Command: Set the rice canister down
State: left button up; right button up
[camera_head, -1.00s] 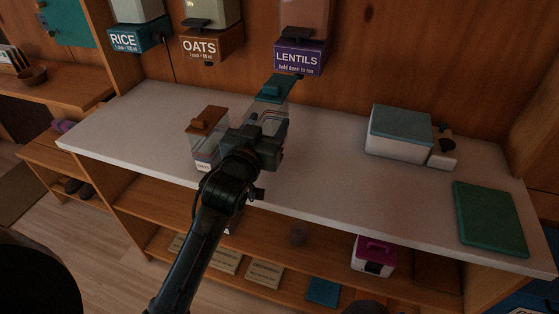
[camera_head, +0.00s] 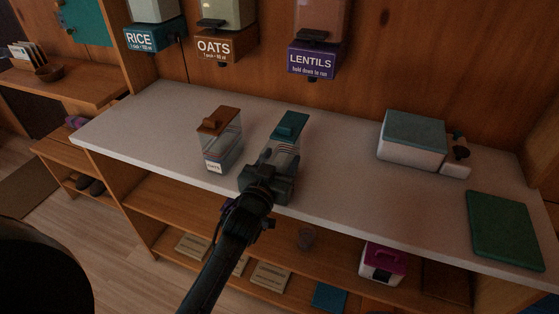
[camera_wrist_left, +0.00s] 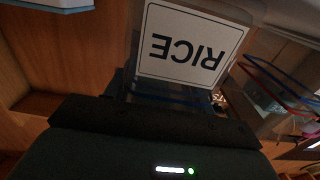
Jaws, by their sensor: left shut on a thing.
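The rice canister (camera_head: 291,125), clear with a teal lid, is upright over the white counter, right of the oats canister. Its white RICE label (camera_wrist_left: 190,46) shows upside down and close in the left wrist view. My left gripper (camera_head: 279,164) is shut on the canister from the front side and hides its lower part. I cannot tell whether its base touches the counter (camera_head: 335,185). My right gripper is not in view.
The oats canister (camera_head: 220,145), with a brown lid, stands close to the left. Rice (camera_head: 153,38), oats (camera_head: 221,46) and lentils (camera_head: 313,61) dispensers hang on the wall behind. A teal-lidded white box (camera_head: 412,142) and green board (camera_head: 503,229) lie right. Counter between is free.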

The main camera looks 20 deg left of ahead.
pick_arm(q)
jog(key=shift+f, duration=0.15)
jog(key=o, duration=1.2)
